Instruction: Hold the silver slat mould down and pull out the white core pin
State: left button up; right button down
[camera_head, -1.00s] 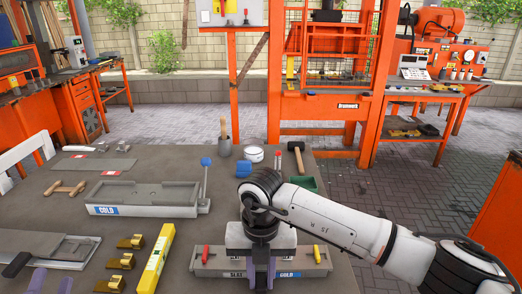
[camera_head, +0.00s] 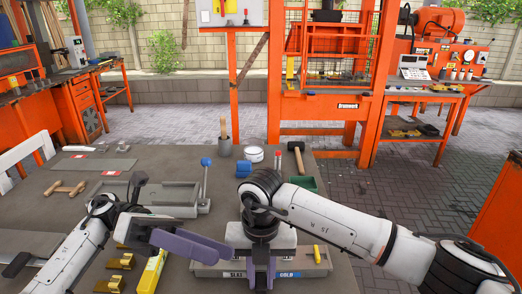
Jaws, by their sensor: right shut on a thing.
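The silver slat mould (camera_head: 310,268) lies on the table at the front, with SLAT and COLD labels on its front side and a yellow handle (camera_head: 316,254) near its right end. My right gripper (camera_head: 262,280) points down over the mould's middle, its purple fingers shut on it; the exact contact is partly hidden. My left gripper (camera_head: 228,252) reaches in from the left, its purple fingers over the mould's left end. They overlap in this view, so their opening is unclear. They cover the red handle's place. I cannot make out the white core pin.
A grey tray-like mould (camera_head: 178,196) with a blue-knobbed lever (camera_head: 205,180) lies behind my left arm. Brass pieces (camera_head: 120,261) and a yellow level (camera_head: 151,272) lie at front left.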

pick_arm(q)
jog(key=w+a+f+m+t+y, duration=0.1)
jog(key=w+a+m+t+y, duration=0.25)
jog(key=w+t+y, duration=0.6)
jog(key=d+f+g+y, duration=0.1)
jog(key=f, duration=0.2)
jog(key=w+d+f, duration=0.1)
jog(key=d+f, duration=0.1)
jog(key=f, duration=0.2)
jog(key=w+d+f+g+y, duration=0.1)
jog(key=d+f, duration=0.1)
jog(key=f, duration=0.2)
jog(key=shift+d+f+m+g+y, duration=0.15)
jog(key=shift+d+m+g+y, duration=0.05)
jog(key=shift+m+g+y, duration=0.15)
grip_shut()
jog(key=shift+w+r, duration=0.1)
jog(key=shift+r, duration=0.55)
jog(key=shift+r, duration=3.4)
